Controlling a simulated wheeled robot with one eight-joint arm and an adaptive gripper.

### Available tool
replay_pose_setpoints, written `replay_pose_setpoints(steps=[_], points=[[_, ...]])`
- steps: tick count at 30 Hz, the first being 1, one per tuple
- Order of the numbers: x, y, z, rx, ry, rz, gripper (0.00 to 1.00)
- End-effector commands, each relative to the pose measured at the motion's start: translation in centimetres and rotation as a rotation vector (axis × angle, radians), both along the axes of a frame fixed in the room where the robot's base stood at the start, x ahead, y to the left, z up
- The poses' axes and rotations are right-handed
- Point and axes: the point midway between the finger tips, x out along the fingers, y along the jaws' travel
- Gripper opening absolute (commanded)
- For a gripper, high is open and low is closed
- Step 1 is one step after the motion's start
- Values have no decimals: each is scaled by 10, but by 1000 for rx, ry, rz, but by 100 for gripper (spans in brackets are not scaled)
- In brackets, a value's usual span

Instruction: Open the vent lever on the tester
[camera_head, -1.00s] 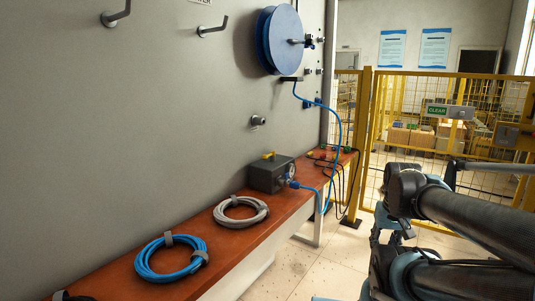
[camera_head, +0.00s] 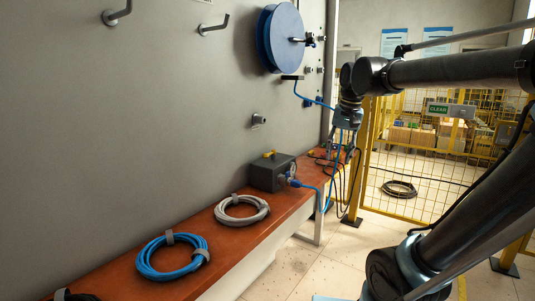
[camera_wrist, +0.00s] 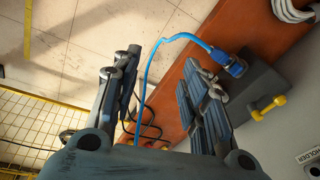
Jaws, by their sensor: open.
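The tester is a dark grey box (camera_head: 270,174) on the red-brown bench against the wall, with a yellow lever (camera_head: 269,154) on its top. In the wrist view, the box (camera_wrist: 252,86) and the yellow lever (camera_wrist: 268,107) show at the right. A blue hose (camera_wrist: 185,37) plugs into the box's end. My gripper (camera_wrist: 164,66) is open and empty, with its fingers spread and the nearer finger partly covering the box. It is apart from the lever, which lies to the right of both fingers in the wrist view.
A grey cable coil (camera_head: 241,210) and a blue cable coil (camera_head: 171,257) lie on the bench (camera_head: 210,236). A blue hose reel (camera_head: 281,38) hangs on the wall. Dark cables hang near the bench's far end. A yellow fence (camera_head: 430,190) stands behind, with open floor before it.

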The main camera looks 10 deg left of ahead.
Motion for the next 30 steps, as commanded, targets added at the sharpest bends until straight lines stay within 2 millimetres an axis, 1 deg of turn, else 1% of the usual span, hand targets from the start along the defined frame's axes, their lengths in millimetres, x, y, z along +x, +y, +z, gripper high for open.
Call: replay_pose_setpoints(steps=[1,5,6,8,9,11,12,15,18,21,23,26,30], points=[[11,19,16,8,7,1,40],[34,68,52,30,33,-20,40],[40,84,62,37,40,-28,40],[48,108,76,45,52,-37,40],[53,123,85,50,60,-45,40],[58,146,97,57,71,-54,40],[61,161,104,61,79,-59,40],[65,191,117,69,94,-73,40],[67,212,126,74,106,-83,40],[67,224,130,76,113,-89,40],[67,227,130,76,114,-90,40],[68,230,124,77,115,-92,40],[68,232,106,77,115,-91,40]])
